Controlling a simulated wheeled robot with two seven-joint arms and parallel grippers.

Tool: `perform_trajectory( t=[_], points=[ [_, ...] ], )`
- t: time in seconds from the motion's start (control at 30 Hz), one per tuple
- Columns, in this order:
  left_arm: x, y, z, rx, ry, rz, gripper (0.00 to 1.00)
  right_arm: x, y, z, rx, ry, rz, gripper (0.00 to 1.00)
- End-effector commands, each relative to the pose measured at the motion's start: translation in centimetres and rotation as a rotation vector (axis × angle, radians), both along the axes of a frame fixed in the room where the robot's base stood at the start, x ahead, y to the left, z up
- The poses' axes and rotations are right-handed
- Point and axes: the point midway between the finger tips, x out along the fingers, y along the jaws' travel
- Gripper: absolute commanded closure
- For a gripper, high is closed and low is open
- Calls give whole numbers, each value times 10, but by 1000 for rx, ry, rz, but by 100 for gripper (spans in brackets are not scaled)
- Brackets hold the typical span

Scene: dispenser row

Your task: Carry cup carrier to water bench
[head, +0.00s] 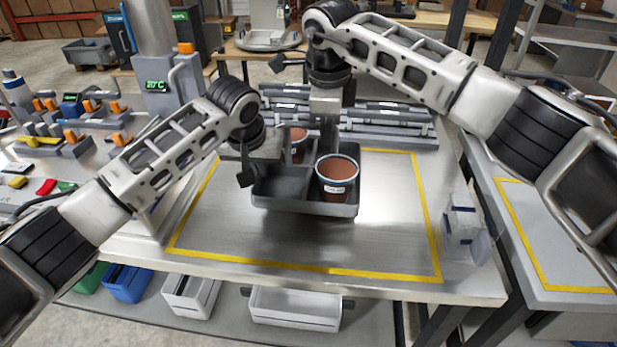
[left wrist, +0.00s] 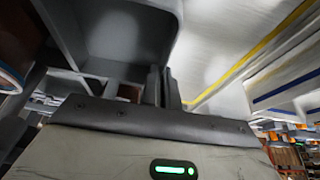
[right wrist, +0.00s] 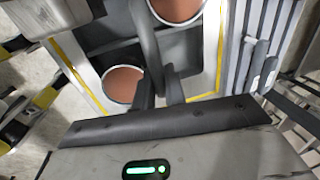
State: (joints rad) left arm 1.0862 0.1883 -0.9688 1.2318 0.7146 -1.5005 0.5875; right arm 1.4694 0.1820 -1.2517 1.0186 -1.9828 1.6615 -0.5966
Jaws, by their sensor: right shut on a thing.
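The cup carrier (head: 305,207) is a grey tray with compartments at the middle of the head view, over the bench area outlined in yellow. A labelled brown-filled cup (head: 337,180) stands in its front right compartment and another cup (head: 298,146) stands at the back. My right gripper (head: 328,140) is shut on the carrier's upright middle handle, also seen in the right wrist view (right wrist: 160,88). My left gripper (head: 246,172) is beside the carrier's left end, its fingers close together with nothing visible between them (left wrist: 165,88). I cannot tell whether the carrier touches the bench.
A metal bench (head: 400,260) lies below the carrier, its front clear. A column with a 20°C display (head: 157,86) stands at its left. Grey racks (head: 395,125) line the back. A clear holder (head: 465,225) is at the right edge. Another yellow-outlined bench (head: 560,245) stands right, across a gap.

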Motion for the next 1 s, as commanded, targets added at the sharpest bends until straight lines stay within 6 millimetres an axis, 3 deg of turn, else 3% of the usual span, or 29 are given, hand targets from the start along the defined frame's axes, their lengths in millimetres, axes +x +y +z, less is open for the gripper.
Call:
perform_trajectory(
  t=[0.57,1.0],
  points=[
    [1,3,-2,3,-2,6,100,0,-2,-1,-4,0,-2,100],
    [1,2,-28,3,-2,6,100,0,-2,-28,-4,1,-2,100]
  ],
)
